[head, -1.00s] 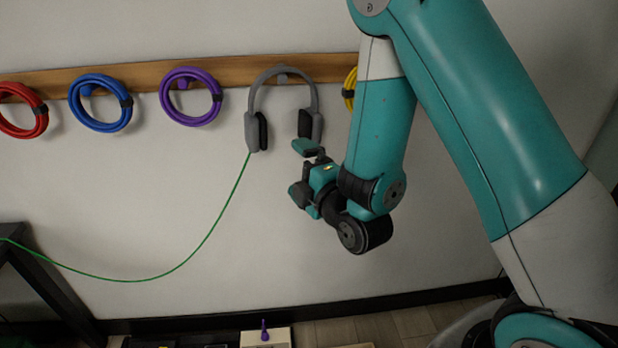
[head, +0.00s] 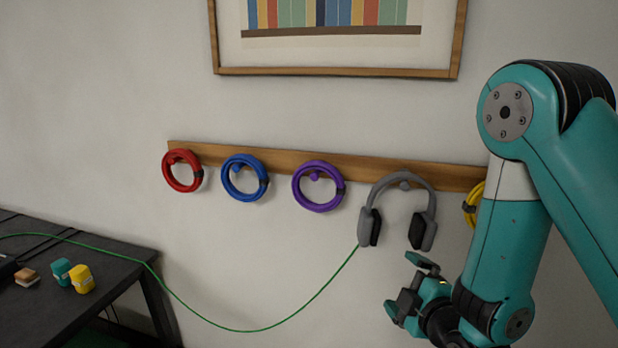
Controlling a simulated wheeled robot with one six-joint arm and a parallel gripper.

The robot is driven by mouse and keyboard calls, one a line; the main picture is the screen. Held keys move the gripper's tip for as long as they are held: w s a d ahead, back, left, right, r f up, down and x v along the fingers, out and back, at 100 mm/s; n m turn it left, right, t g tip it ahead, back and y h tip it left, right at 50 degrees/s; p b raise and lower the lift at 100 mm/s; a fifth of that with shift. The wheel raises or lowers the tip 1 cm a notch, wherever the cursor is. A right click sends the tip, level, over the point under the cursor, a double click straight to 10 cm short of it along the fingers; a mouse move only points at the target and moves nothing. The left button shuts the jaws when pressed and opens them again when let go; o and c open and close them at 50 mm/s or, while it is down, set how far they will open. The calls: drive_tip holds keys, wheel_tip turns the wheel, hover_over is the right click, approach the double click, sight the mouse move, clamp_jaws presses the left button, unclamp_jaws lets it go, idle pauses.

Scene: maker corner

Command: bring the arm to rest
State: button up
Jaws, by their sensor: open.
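My gripper (head: 404,283) is at the lower right of the head view, at the end of my teal arm. Its jaws are apart with nothing between them. It is just below the grey headphones (head: 427,232), which hang from a peg on the wooden rail (head: 270,160). A green cable (head: 285,318) runs from the left ear cup, sags, and rises to the dark table at the left. The wrist is partly cut off by the bottom edge.
Red (head: 168,178), blue (head: 229,184) and purple (head: 298,190) coils hang on the rail; a yellow coil (head: 470,208) is partly behind my arm. The dark table (head: 110,270) holds a teal item (head: 61,271), a yellow item (head: 81,279) and a small brown block (head: 27,277). A framed picture (head: 340,72) hangs above.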

drive_tip(key=s+a+r+m+g+y, duration=0.2)
drive_tip(key=s+a+r+m+g, duration=0.4)
drive_tip(key=a+r+g, duration=0.15)
drive_tip(key=s+d+r+m+g, duration=0.1)
drive_tip(key=s+r+g, duration=0.2)
drive_tip(key=s, duration=0.6)
drive_tip(key=s+d+r+m+g+h, duration=0.1)
drive_tip(key=s+r+g, duration=0.2)
drive_tip(key=s, duration=0.6)
drive_tip(key=shift+d+r+m+g, duration=0.15)
drive_tip(key=shift+d+m+g, duration=0.2)
drive_tip(key=shift+g, duration=0.7)
drive_tip(key=shift+a, duration=0.1)
